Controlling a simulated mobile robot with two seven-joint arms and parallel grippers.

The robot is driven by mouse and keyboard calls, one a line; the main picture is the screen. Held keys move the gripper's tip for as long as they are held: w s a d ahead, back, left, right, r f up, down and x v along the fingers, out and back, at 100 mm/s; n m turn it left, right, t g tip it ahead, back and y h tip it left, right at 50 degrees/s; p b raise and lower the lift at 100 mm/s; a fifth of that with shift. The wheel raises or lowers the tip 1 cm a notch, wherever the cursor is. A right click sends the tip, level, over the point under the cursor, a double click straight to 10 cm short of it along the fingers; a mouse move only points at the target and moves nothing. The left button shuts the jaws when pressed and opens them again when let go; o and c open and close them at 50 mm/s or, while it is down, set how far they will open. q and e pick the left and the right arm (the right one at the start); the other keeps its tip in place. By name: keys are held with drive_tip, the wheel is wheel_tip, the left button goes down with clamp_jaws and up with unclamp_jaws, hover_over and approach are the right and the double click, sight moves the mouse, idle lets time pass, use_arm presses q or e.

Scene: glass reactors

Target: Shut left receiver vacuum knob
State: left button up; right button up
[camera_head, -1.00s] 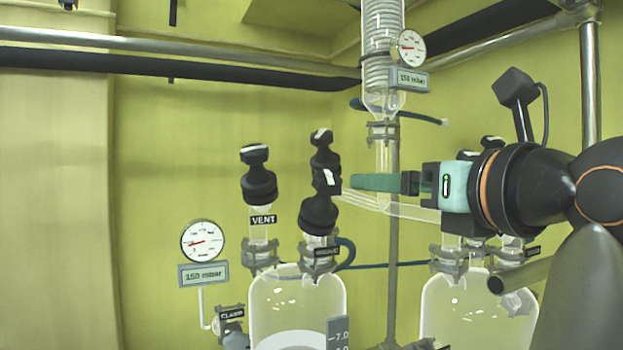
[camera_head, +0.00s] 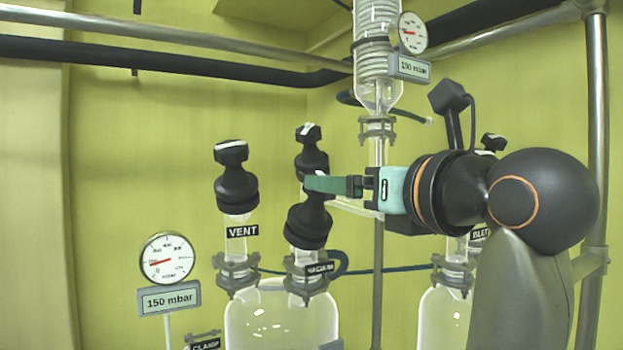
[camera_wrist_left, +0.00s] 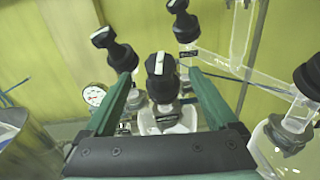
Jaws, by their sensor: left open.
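The left receiver's vacuum knob (camera_head: 309,226) is a black two-part knob above a small, blurred label on a glass neck. In the left wrist view the knob (camera_wrist_left: 163,83) has a white stripe on its cap, running roughly up and down the picture. My left gripper (camera_head: 318,185) reaches in from the right in the head view, its near green finger crossing in front of the knob's cap. In the left wrist view the fingers (camera_wrist_left: 158,76) are open, one on each side of the knob, with gaps showing. My right gripper is not in view.
The VENT knob (camera_head: 236,178) stands close left of the vacuum knob. Another black knob (camera_head: 311,152) rises just behind it, with a glass tube running right. A 150 mbar gauge (camera_head: 167,258) is at left. The glass receiver (camera_head: 281,318) is below.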

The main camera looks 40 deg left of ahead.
use_arm(q)
drive_tip(key=p+x, duration=0.1)
drive_tip(key=x, duration=0.9)
drive_tip(key=shift+w, duration=0.1)
drive_tip(key=shift+d, duration=0.1)
drive_tip(key=c, duration=1.4)
